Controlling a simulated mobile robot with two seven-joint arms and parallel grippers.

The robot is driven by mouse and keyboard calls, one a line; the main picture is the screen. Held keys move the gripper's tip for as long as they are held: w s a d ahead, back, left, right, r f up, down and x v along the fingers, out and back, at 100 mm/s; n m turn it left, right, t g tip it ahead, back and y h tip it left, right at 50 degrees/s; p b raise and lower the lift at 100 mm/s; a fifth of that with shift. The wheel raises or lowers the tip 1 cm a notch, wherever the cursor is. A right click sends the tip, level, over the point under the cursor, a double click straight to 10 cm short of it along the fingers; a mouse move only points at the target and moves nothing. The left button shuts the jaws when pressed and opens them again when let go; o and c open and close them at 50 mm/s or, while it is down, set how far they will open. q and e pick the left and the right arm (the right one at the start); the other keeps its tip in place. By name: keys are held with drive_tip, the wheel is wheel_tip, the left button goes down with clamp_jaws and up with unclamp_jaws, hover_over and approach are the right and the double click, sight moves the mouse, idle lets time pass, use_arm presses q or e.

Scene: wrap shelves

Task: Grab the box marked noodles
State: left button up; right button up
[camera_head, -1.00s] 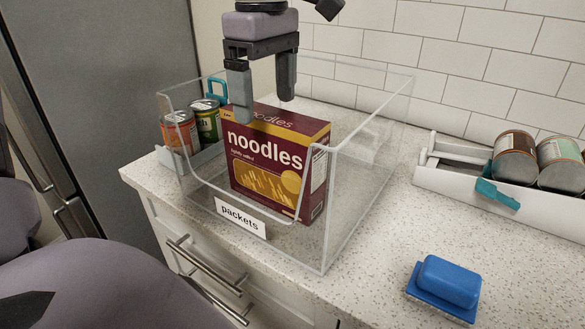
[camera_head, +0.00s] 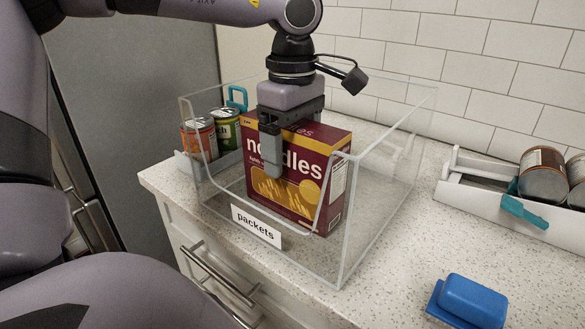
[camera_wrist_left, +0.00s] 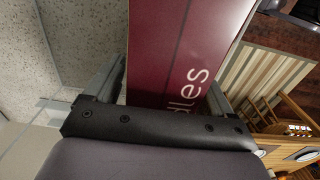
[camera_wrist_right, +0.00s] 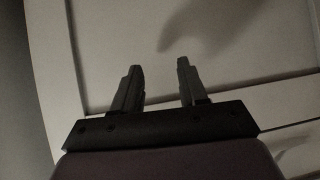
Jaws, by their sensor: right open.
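The noodles box (camera_head: 312,172) is dark red with a yellow band and a pasta picture. It stands upright in the clear bin labelled packets (camera_head: 256,226). My left gripper (camera_head: 283,150) points down over the box, with one finger in front of its printed face, covering part of the word. In the left wrist view the box (camera_wrist_left: 170,55) lies between the two fingers, close to both; whether they press on it I cannot tell. The far finger is hidden in the head view. My right gripper (camera_wrist_right: 160,75) is open and empty, facing a pale panelled surface.
Cans, one orange (camera_head: 199,138) and one green (camera_head: 226,130), stand left of the box behind the clear wall. A white rack (camera_head: 480,195) with cans is at right. A blue butter-dish-like object (camera_head: 470,300) sits on the front counter. The bin's clear walls surround the box.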

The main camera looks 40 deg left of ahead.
use_arm(q)
drive_tip(key=c, duration=1)
drive_tip(key=shift+c, duration=0.3)
drive_tip(key=shift+r, duration=0.2)
